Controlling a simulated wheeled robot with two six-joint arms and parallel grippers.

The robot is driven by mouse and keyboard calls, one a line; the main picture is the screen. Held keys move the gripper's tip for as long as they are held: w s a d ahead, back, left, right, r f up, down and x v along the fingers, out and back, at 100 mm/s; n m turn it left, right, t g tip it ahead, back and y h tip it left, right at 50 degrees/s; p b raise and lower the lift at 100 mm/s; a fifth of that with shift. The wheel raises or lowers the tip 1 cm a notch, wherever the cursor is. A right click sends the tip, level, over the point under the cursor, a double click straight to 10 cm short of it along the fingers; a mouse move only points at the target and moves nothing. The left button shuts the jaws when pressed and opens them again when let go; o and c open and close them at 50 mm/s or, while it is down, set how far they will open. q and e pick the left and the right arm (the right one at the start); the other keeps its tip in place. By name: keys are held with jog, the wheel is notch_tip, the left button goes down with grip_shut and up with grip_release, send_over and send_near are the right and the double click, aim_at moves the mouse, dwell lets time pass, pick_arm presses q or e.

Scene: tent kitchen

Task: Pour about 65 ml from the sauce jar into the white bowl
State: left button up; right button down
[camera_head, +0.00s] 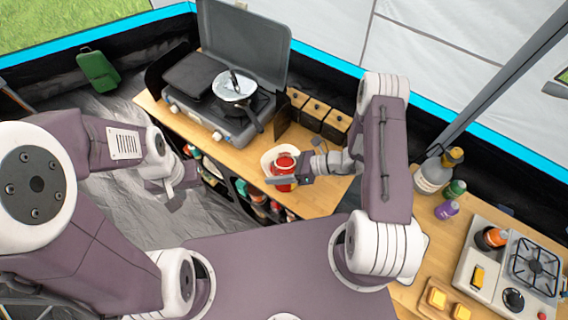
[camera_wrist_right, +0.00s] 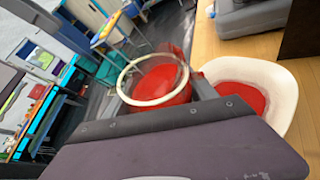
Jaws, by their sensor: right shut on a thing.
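The sauce jar (camera_head: 284,163) is clear with red sauce in it. My right gripper (camera_head: 283,179) is shut on it at the front of the wooden counter. In the right wrist view the jar's pale round rim (camera_wrist_right: 151,102) faces the camera, and my right gripper (camera_wrist_right: 165,115) is around its body. The exact tilt of the jar is hard to tell. The white bowl (camera_head: 267,157) is right behind the jar and partly hidden by it. In the right wrist view the bowl (camera_wrist_right: 287,88) holds red sauce. My left gripper (camera_head: 172,187) hangs away from the counter, its jaws unclear.
A camping stove (camera_head: 212,122) with a pan (camera_head: 233,88) stands behind and left of the bowl. Several wooden-lidded boxes (camera_head: 312,113) stand behind the bowl. Bottles (camera_head: 434,175) and a small cooker (camera_head: 510,262) are on the right. Shelves below the counter hold several jars.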

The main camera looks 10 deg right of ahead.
aim_at(277, 170)
jog(key=shift+s, duration=0.15)
dwell(0.4)
jog(key=n+b, duration=0.1)
jog(key=s+n+t+b, duration=0.1)
jog(key=shift+a+f+t+b, duration=0.1)
jog(key=shift+f+t+b, duration=0.2)
jog(key=shift+s+r+n, duration=0.15)
jog(key=shift+n, duration=0.15)
notch_tip(277, 170, up, 7)
jog(key=p, duration=0.5)
jog(key=shift+r, duration=0.15)
